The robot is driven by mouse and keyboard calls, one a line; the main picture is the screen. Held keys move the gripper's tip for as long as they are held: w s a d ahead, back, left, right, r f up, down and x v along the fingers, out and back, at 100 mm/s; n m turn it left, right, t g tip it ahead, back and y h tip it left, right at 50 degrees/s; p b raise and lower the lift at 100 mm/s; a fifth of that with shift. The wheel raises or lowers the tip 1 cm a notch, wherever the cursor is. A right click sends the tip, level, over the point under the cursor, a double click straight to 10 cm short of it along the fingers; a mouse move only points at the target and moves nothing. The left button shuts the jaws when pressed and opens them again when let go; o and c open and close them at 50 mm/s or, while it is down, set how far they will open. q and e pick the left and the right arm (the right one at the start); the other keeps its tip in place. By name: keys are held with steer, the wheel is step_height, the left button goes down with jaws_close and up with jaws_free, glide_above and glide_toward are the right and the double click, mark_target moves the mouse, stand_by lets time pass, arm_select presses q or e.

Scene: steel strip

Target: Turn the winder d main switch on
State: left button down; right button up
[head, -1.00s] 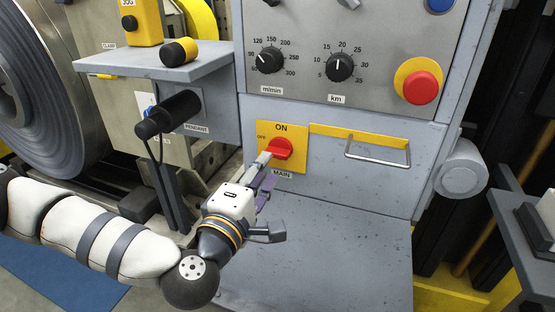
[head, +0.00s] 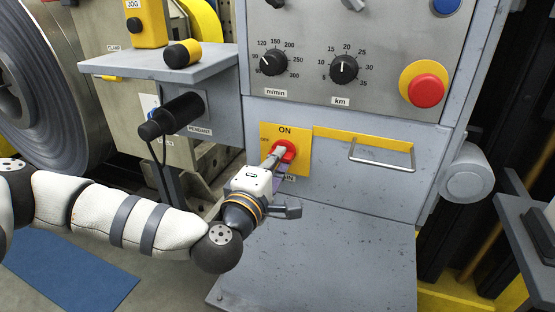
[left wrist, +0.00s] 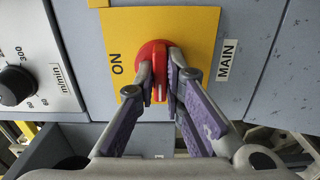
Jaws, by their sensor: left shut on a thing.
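The winder's main switch is a red rotary knob (head: 290,149) on a yellow plate (head: 303,168) marked ON at the top and OFF at the left. My left gripper (head: 275,158) reaches it from the lower left and covers part of the knob and the MAIN label. In the left wrist view, the red knob's handle (left wrist: 158,88) stands between the two purple-padded fingers of my left gripper (left wrist: 161,84), which are shut on it. There the handle lies crosswise to the ON mark, along the OFF side. My right gripper is in neither view.
Above are two black dials (head: 272,62) and a red emergency button (head: 426,92) on a yellow ring. A metal pull handle (head: 382,160) projects right of the switch. A grey shelf (head: 150,64) and black pendant grip (head: 172,116) stand at left. A sloping grey panel (head: 325,255) lies below.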

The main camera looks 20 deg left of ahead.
arm_select(q)
steer(key=shift+r, duration=0.1)
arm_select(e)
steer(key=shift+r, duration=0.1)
arm_select(q)
steer(key=shift+m+p, duration=6.15)
steer(key=shift+m, duration=2.75)
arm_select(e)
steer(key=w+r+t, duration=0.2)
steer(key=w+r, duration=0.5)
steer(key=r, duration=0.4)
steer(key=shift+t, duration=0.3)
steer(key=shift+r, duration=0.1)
arm_select(q)
steer(key=c, duration=1.7)
jaws_free()
